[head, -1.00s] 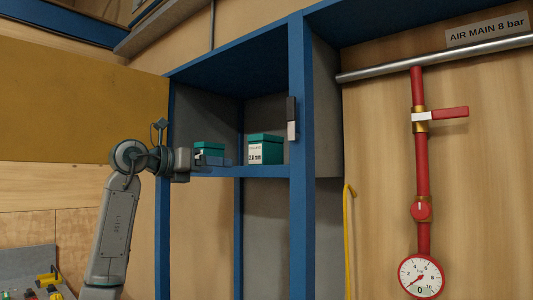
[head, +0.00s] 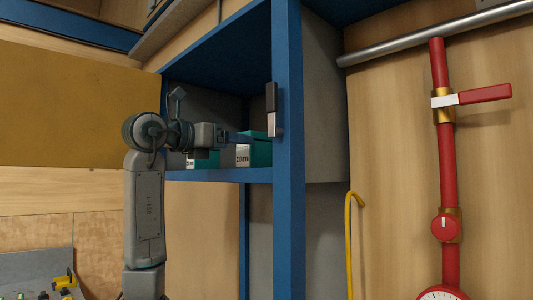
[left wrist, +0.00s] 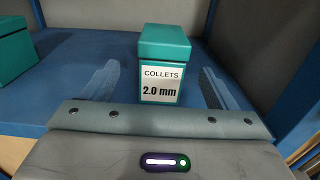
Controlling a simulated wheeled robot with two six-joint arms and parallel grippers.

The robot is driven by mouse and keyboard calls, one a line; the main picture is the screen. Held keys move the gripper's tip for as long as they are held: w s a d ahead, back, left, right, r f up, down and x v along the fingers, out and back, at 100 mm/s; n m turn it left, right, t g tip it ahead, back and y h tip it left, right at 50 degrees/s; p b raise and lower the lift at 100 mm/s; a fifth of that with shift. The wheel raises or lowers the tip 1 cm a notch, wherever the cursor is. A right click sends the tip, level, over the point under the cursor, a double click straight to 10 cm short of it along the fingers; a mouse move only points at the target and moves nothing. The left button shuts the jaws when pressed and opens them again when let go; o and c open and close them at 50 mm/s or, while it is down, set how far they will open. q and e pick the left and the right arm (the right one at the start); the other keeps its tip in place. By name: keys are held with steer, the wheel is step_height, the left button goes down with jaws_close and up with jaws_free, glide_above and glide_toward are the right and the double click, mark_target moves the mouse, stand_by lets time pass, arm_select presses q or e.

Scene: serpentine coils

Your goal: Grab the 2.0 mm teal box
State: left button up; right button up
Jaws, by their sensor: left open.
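The teal box (left wrist: 163,66) with a white label reading "COLLETS 2.0 mm" stands upright on the blue shelf (left wrist: 62,95) in the left wrist view. In the head view the same teal box (head: 257,153) is partly hidden by my gripper and the cabinet post. My left gripper (head: 236,138) reaches into the cabinet from the left. In the left wrist view its two fingers (left wrist: 160,85) are open, one on each side of the box's front, with gaps visible between fingers and box. My right gripper is not in view.
A second teal box (head: 203,160) stands left on the same shelf; it also shows in the left wrist view (left wrist: 14,46). A blue post (head: 288,150) with a dark handle borders the opening. A yellow door panel (head: 80,100) is left; a red pipe (head: 447,170) is right.

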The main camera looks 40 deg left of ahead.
mark_target(258, 142)
arm_select(q)
steer(key=w, duration=0.1)
steer(key=w+p, duration=0.2)
steer(key=shift+w+d+r, duration=0.2)
steer(key=shift+r, duration=0.1)
steer(key=w+p, duration=0.2)
steer(key=w, duration=0.1)
steer(key=w+p, duration=0.1)
steer(key=shift+w+d, duration=0.25)
steer(key=shift+w, duration=0.35)
steer(key=shift+d+f, duration=0.1)
steer(key=c, duration=1.2)
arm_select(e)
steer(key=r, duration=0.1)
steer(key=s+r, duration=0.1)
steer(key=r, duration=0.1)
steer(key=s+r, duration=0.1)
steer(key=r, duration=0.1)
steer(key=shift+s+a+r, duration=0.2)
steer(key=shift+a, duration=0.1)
